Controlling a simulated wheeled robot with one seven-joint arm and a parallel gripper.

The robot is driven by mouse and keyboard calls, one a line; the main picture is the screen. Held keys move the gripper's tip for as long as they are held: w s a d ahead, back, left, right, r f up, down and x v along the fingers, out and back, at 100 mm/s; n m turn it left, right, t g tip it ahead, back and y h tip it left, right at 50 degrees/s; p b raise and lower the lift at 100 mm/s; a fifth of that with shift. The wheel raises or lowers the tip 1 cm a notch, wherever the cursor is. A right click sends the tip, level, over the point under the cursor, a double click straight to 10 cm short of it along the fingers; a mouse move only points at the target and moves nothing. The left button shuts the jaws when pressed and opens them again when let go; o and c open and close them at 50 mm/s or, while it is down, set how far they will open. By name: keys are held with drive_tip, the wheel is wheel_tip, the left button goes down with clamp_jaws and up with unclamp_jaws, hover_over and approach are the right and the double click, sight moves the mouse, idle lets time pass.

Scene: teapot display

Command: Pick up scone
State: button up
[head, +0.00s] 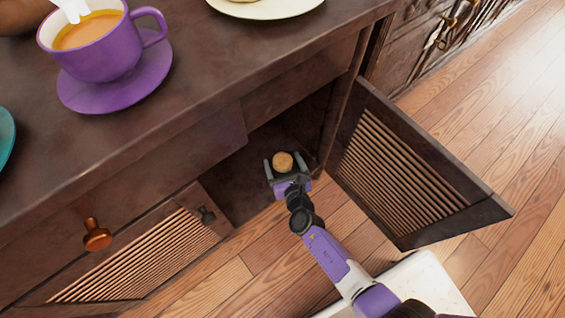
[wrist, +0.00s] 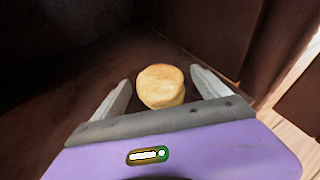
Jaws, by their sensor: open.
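The scone (head: 283,162) is round and golden brown. In the head view it shows inside the open dark wooden cabinet, low down. In the wrist view the scone (wrist: 161,86) lies between the two fingers, with a gap visible on each side. My gripper (head: 283,163) reaches into the cabinet opening from the front. In the wrist view my gripper (wrist: 165,92) is open, one finger on each side of the scone. Whether the scone rests on the cabinet floor directly under the fingers is partly hidden by the gripper body.
The right cabinet door (head: 410,170) stands open beside my arm. The left slatted door (head: 140,255) is at lower left. A cabinet side wall (wrist: 215,35) is right of the gripper. On the top are a purple cup (head: 95,55) on a purple saucer (head: 120,92) and a cream plate (head: 265,8).

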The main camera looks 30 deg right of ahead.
sight(283, 159)
drive_tip(key=shift+w+d+f, duration=0.1)
drive_tip(key=shift+w+f, duration=0.1)
drive_tip(key=shift+w, duration=0.15)
drive_tip(key=c, duration=1.5)
drive_tip(key=shift+o, duration=0.2)
drive_tip(key=shift+r, duration=0.2)
wheel_tip(283, 159, up, 20)
drive_tip(key=p, duration=1.6)
drive_tip(key=shift+f+p, duration=0.15)
drive_tip(key=shift+p, duration=0.25)
